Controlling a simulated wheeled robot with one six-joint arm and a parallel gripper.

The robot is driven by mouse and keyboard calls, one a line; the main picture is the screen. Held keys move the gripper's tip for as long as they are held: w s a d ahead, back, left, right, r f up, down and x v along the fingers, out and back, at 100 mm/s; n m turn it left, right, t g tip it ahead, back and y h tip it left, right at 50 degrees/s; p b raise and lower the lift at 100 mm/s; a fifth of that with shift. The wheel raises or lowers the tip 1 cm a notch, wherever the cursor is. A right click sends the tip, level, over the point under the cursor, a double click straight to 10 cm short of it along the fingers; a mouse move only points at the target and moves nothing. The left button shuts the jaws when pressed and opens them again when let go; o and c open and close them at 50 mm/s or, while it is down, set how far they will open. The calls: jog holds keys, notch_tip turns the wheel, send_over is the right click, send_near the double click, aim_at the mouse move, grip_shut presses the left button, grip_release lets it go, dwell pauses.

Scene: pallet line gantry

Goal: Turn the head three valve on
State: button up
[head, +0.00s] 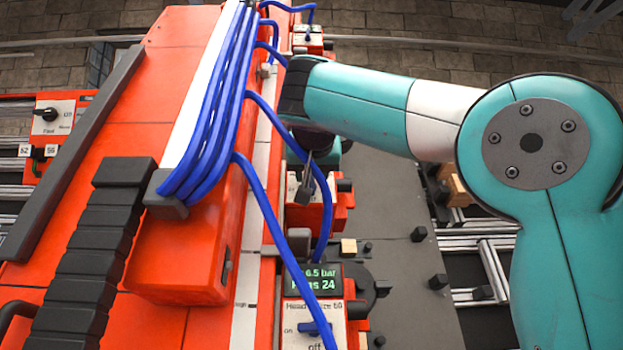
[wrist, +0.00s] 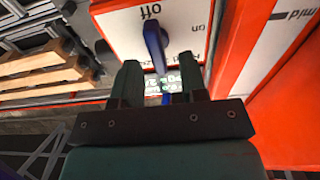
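In the wrist view a blue valve handle (wrist: 157,46) sits on a white plate (wrist: 185,25) with "off" and "on" printed upside down. The handle points along the "off" side. My gripper (wrist: 159,74) is open, its two dark fingers apart, with the handle ahead of the gap and nothing held. The plate's head name is mostly hidden by a finger, so I cannot read its number. In the head view my gripper (head: 306,186) is over the middle orange valve box (head: 342,208), whose handle is hidden there.
Blue hoses (head: 262,195) hang close beside my gripper. A nearer valve box has a green display (head: 318,281) and blue handle (head: 314,327). Another box (head: 308,38) stands farther away. The orange gantry beam (head: 185,245) is left; a grey plate (head: 385,240) lies right.

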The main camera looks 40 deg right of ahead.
jog(key=shift+w+d+f, duration=0.2)
jog(key=shift+w+d, duration=0.1)
jog(key=shift+w, duration=0.1)
grip_shut()
